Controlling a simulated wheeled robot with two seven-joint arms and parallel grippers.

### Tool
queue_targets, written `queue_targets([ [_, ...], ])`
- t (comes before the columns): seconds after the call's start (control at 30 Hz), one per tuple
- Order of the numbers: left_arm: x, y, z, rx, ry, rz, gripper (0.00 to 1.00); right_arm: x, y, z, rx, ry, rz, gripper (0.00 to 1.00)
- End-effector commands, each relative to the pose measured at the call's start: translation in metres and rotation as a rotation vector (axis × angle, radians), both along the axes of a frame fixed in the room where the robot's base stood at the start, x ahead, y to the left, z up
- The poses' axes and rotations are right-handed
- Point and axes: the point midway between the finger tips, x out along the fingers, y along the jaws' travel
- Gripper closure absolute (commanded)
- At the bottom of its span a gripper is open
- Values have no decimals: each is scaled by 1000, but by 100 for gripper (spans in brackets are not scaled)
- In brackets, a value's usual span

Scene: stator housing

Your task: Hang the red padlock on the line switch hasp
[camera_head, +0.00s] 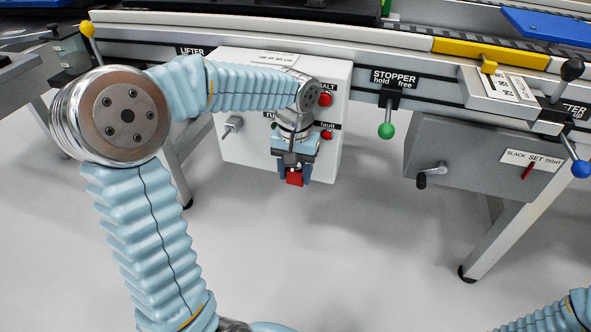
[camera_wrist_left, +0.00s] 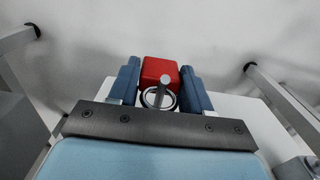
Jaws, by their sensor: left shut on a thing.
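The red padlock (camera_head: 294,178) is held at the lower end of my left gripper (camera_head: 295,168), in front of the white control box (camera_head: 240,155). In the left wrist view the red padlock body (camera_wrist_left: 160,71) sits between the two blue fingers of my left gripper (camera_wrist_left: 160,88), which are shut on it. A metal ring (camera_wrist_left: 158,98) and a short grey rod show in front of the body; I cannot tell whether the rod passes through the ring. I cannot make out the hasp for certain; my left wrist covers part of the box front. My right gripper is out of view.
The box carries red buttons (camera_head: 325,98) and a metal lever (camera_head: 232,127) at left. To the right are a green-knobbed stopper lever (camera_head: 386,130) and a grey box with a black crank (camera_head: 431,174). The conveyor rail runs above. The floor below is clear.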

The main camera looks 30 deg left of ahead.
Motion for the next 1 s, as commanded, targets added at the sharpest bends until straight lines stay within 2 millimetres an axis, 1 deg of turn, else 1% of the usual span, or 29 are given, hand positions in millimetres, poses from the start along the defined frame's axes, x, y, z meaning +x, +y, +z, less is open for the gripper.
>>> queue_targets([
  [0.03,0,0,3,0,0,0,85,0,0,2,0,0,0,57],
  [0.3,-1,0,2,0,0,0,85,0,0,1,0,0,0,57],
  [0.47,-4,-1,2,0,-1,0,85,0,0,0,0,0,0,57],
  [1.0,-32,-8,3,0,-1,0,85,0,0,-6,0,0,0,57],
])
